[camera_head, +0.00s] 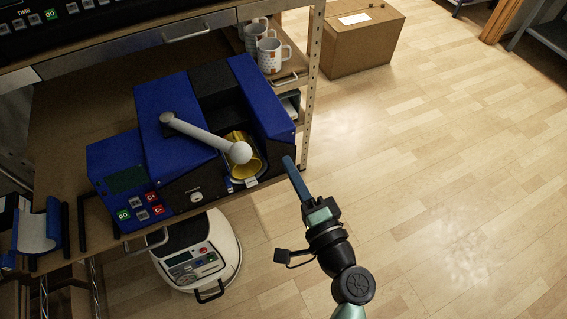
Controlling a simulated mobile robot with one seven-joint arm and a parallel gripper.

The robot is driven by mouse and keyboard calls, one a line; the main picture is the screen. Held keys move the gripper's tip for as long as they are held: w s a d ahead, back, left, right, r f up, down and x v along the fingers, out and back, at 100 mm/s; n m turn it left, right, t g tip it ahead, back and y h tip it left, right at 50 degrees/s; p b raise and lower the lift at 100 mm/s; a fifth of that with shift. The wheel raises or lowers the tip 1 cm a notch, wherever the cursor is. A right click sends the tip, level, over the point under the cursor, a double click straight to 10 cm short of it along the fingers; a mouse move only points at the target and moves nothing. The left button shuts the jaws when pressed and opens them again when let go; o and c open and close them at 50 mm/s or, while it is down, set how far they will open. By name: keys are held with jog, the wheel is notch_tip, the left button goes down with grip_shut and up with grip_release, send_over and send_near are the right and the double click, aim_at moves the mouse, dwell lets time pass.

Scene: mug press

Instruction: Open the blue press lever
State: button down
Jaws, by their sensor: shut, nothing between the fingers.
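The blue mug press (165,105) stands on a wooden shelf at the left of the head view. Its lever (200,132) is a pale grey bar with a round white knob (240,153) at the front end. A yellow mug (243,166) sits in the press opening, partly hidden by the knob. My gripper (289,163) is shut and empty. Its fingers point up and left, and their tips appear near the press's front right corner, to the right of the knob. Whether the tips touch the press cannot be told.
Several patterned mugs (270,55) stand on the shelf behind the press. A metal shelf post (311,80) rises right of it. A white device (198,262) sits below the shelf edge. A cardboard box (353,38) is on the floor behind. The floor (450,180) at right is clear.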

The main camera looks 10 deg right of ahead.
jog(key=p+x, duration=0.1)
jog(key=x, duration=0.7)
jog(key=shift+a+r, duration=0.1)
jog(key=s+a, duration=0.2)
jog(key=a, duration=0.1)
jog(key=shift+s+a+f+p, duration=0.1)
jog(key=shift+s+f+p, duration=0.05)
jog(key=shift+f+p, duration=0.25)
